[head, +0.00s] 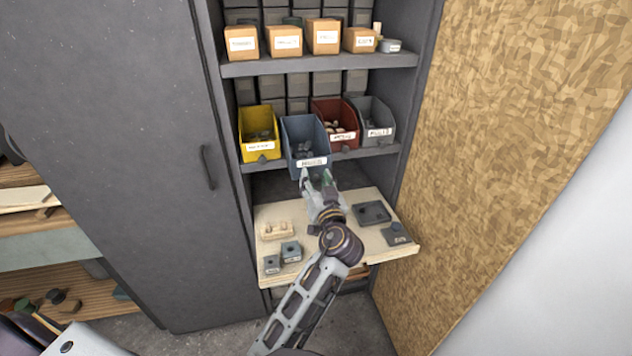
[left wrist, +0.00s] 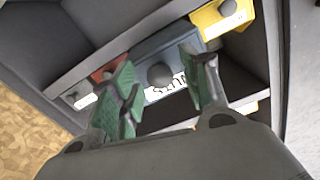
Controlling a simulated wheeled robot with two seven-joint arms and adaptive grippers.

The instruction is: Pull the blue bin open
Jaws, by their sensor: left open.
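The blue bin (head: 303,139) stands on the middle shelf between a yellow bin and a red bin, and its front sticks out past the shelf edge. It holds small dark parts and has a white label on its front. In the left wrist view the blue bin (left wrist: 174,54) shows a round dark knob (left wrist: 160,74). My left gripper (head: 318,177) is just below and in front of the blue bin's front. In the left wrist view its green-padded fingers (left wrist: 162,85) are open, with the knob seen between them. Contact cannot be told. My right gripper is not in view.
A yellow bin (head: 259,128), a red bin (head: 334,121) and a grey bin (head: 374,122) share the shelf. Below, a wooden board (head: 325,239) carries small blocks and trays. A closed grey door (head: 130,150) stands left, a chipboard panel (head: 520,110) right.

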